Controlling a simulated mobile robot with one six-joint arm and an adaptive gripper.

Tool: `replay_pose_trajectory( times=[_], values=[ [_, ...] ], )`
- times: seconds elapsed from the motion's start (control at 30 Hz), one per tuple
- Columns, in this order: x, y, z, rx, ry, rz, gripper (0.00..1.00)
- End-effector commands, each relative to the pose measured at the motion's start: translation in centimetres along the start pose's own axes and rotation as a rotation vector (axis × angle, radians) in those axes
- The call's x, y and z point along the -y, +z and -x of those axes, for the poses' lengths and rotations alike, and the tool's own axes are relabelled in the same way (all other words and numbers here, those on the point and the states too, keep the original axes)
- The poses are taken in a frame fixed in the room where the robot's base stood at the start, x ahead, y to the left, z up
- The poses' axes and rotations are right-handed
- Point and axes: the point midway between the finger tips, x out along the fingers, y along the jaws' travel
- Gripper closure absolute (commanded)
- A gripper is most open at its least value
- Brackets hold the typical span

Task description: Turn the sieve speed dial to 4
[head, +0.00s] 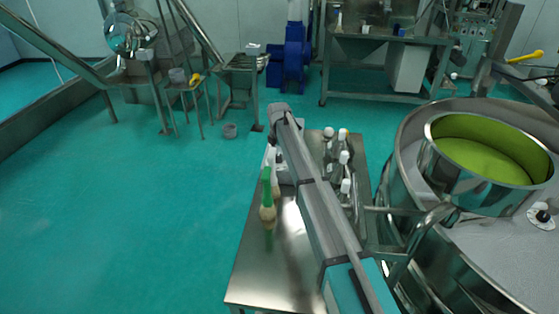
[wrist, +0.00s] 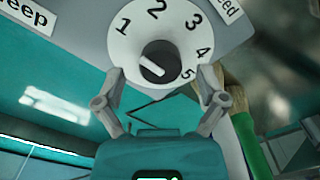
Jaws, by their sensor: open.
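The speed dial (wrist: 135,45) fills the top middle of the wrist view. It is a white disc with numbers 1 to 5 and a black knob (wrist: 160,56) at its centre. A short white line on the knob slants from upper left to lower right; I cannot tell which end is the pointer. My gripper (wrist: 160,72) is open, one finger on each side of the knob, apart from it. In the head view the steel sieve (head: 400,165) stands at the right with a green inside.
A steel table (head: 255,265) stands left of the sieve under my arm. It carries several bottles (head: 345,187) and a green-handled brush (head: 267,190). A label ending in "eep" (wrist: 30,14) and one ending in "eed" (wrist: 228,8) flank the dial.

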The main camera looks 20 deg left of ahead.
Motion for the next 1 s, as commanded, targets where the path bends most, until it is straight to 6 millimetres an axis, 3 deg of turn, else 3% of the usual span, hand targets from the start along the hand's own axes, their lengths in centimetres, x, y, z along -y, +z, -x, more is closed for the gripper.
replay_pose_trajectory(
  times=[0.2, 0.6, 1.0],
  values=[
    [-0.02, -0.04, -0.98, 0.000, 0.000, 0.001, 0.10],
    [-0.05, -0.10, -1.01, 0.000, 0.000, 0.001, 0.10],
    [-0.09, -0.15, -1.01, 0.000, 0.000, 0.002, 0.84]
  ],
)
